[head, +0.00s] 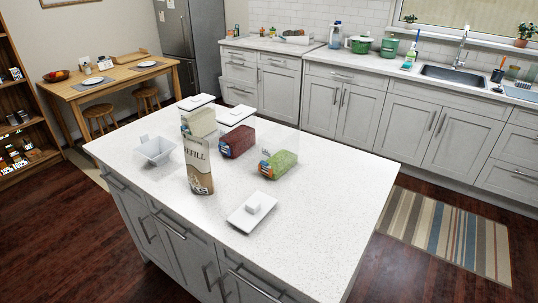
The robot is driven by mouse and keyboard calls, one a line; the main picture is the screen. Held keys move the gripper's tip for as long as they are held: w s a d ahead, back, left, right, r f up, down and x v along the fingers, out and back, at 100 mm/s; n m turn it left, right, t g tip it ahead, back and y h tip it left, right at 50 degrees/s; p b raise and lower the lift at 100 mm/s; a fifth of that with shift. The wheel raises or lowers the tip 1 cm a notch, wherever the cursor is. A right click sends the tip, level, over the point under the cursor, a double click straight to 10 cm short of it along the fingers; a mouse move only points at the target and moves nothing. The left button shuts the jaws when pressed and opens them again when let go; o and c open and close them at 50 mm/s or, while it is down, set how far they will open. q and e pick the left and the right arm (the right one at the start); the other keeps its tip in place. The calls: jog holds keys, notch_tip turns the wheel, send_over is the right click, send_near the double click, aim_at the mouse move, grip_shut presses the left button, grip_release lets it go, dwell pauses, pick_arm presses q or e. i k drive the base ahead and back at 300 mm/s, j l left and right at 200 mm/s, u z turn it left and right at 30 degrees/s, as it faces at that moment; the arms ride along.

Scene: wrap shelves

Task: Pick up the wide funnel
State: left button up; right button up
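A pale grey, square, wide-mouthed vessel (156,151) that looks like the wide funnel sits on the left part of the white island top (325,190). Its spout is not clearly visible. It stands apart to the left of a tall brown and cream refill pouch (199,168). Neither of my grippers shows in the head view.
Behind and right of the pouch are a cream pack (201,122), a dark red pack (237,141) and a green pack (278,165). White lids show above the cream and red packs. A loose white lid (252,211) lies in front. The island's right side is clear.

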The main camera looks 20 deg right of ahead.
aim_at(157, 150)
jog(key=j+z, duration=0.1)
jog(key=z, duration=0.35)
jog(key=i+j+z, duration=0.1)
jog(key=z, duration=0.4)
jog(key=j+z, duration=0.1)
jog(key=z, duration=0.35)
jog(key=j+z, duration=0.25)
jog(key=j, duration=0.25)
jog(key=j+z, duration=0.3)
jog(key=j, duration=0.2)
jog(key=k+j+z, duration=0.1)
jog(key=j+z, duration=0.15)
jog(key=j, duration=0.25)
jog(key=k+j+z, duration=0.1)
jog(key=j+z, duration=0.15)
jog(key=j, duration=0.25)
jog(key=k+j+z, duration=0.25)
jog(key=j, duration=0.2)
jog(key=i, duration=0.1)
